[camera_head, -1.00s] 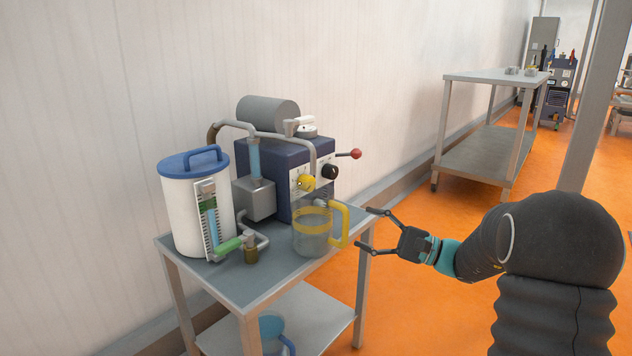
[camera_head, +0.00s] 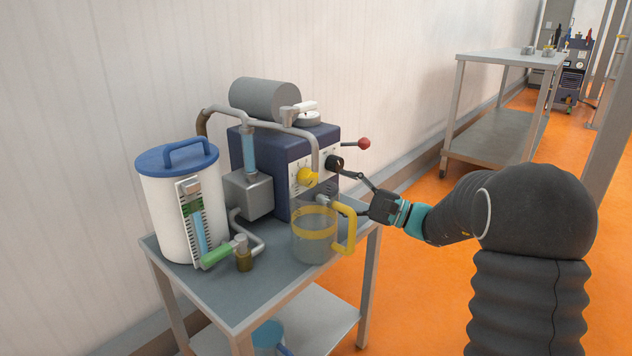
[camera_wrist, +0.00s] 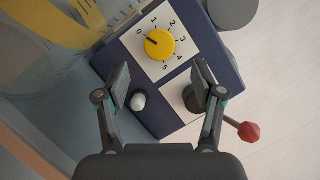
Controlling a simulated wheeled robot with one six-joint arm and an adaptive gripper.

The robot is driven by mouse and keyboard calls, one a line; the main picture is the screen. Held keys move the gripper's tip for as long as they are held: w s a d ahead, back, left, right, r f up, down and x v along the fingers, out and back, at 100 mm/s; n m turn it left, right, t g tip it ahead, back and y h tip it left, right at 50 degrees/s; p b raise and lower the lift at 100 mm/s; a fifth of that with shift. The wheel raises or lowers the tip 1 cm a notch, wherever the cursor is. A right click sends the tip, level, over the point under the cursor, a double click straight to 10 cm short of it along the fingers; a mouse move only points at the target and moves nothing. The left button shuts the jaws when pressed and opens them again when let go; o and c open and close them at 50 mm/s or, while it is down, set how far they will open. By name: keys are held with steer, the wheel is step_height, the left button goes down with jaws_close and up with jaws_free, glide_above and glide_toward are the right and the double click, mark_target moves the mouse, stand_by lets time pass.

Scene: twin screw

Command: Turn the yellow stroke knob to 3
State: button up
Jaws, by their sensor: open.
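The yellow stroke knob (camera_wrist: 159,45) sits on a white dial plate marked 0 to 5 on the blue pump housing. Its dark pointer mark faces the 0. In the head view the knob (camera_head: 307,176) is on the housing's front, below a bent pipe. My gripper (camera_wrist: 162,78) is open and empty, its fingers apart in front of the housing. The knob shows beyond the fingertips, with no visible contact. In the head view my gripper (camera_head: 338,192) is just right of the knob, above the jug's handle.
A black knob (camera_head: 334,163) and a red-balled lever (camera_head: 363,143) are beside the dial. A clear jug with yellow handle (camera_head: 315,245) stands below. A white canister (camera_head: 170,215) is left on the cart (camera_head: 270,285). Orange floor is free at right.

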mark_target(308, 177)
steer(key=shift+x, duration=3.2)
steer(key=c, duration=1.1)
